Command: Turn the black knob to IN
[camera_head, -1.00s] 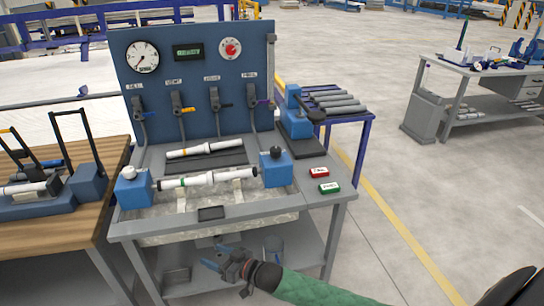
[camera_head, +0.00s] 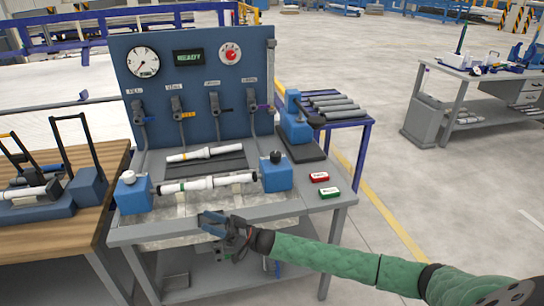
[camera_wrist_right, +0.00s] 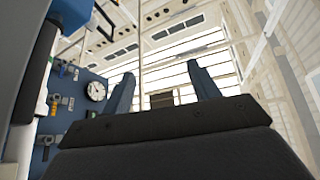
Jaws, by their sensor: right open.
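The black knob (camera_head: 275,157) stands on top of the blue block (camera_head: 277,178) at the right end of the bench's clamped white pipe (camera_head: 206,184). No IN mark is legible at this size. A white knob (camera_head: 129,177) tops the left blue block (camera_head: 133,196). My right gripper (camera_head: 209,220) is at the bench's front edge, left of and lower in the picture than the black knob, and apart from it. In the right wrist view its two fingers (camera_wrist_right: 163,86) are spread with nothing between them. My left gripper is not in view.
The blue panel (camera_head: 200,85) carries a gauge (camera_head: 142,62), a READY display (camera_head: 188,58), a red dial (camera_head: 230,53) and several lever valves. A loose pipe (camera_head: 204,153) lies behind the clamped one. Red (camera_head: 319,177) and green (camera_head: 330,193) buttons sit at the right front.

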